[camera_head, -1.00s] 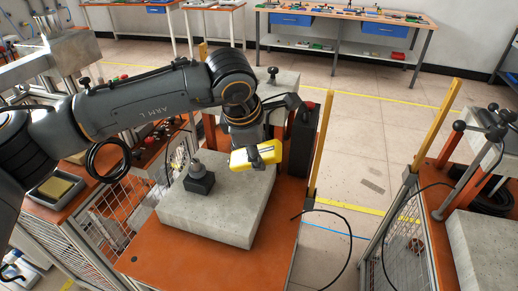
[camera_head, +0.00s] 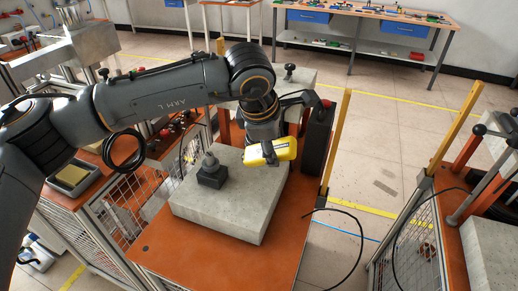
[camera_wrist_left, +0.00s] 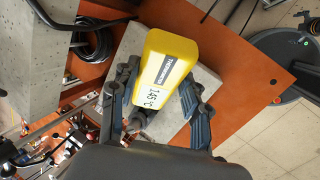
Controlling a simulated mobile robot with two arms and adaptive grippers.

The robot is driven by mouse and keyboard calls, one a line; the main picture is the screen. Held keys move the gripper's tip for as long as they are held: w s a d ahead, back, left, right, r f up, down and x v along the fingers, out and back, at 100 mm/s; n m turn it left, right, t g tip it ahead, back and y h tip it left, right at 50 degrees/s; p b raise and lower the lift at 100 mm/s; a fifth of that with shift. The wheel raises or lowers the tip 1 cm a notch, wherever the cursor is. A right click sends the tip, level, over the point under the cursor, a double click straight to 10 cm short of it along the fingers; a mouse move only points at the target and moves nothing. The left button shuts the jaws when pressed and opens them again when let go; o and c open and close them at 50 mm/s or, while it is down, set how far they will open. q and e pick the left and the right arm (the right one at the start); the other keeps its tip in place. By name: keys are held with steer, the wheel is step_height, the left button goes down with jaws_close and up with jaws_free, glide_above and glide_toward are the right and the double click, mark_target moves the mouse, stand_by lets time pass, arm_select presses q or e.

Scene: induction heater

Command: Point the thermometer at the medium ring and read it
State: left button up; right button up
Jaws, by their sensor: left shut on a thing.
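The yellow thermometer (camera_head: 270,152) is held in my left gripper (camera_head: 264,147) above the far right part of a grey stone block. In the left wrist view the thermometer (camera_wrist_left: 165,65) sits between the two dark fingers of the left gripper (camera_wrist_left: 158,92), which are shut on it. A dark square piece with a grey upright part (camera_head: 212,172) stands on the block, left of the thermometer. I cannot make out the medium ring for certain. My right gripper is out of view.
The grey block (camera_head: 225,217) rests on an orange tabletop (camera_head: 185,262). A dark upright box (camera_head: 318,140) and a yellow post (camera_head: 335,145) stand just right of the gripper. A black cable (camera_head: 362,245) loops at the right. The tabletop's front is clear.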

arm_select(q)
steer(key=shift+r, duration=0.15)
step_height(320, 180, up, 9)
steer(key=p, duration=0.3)
stand_by(1.0)
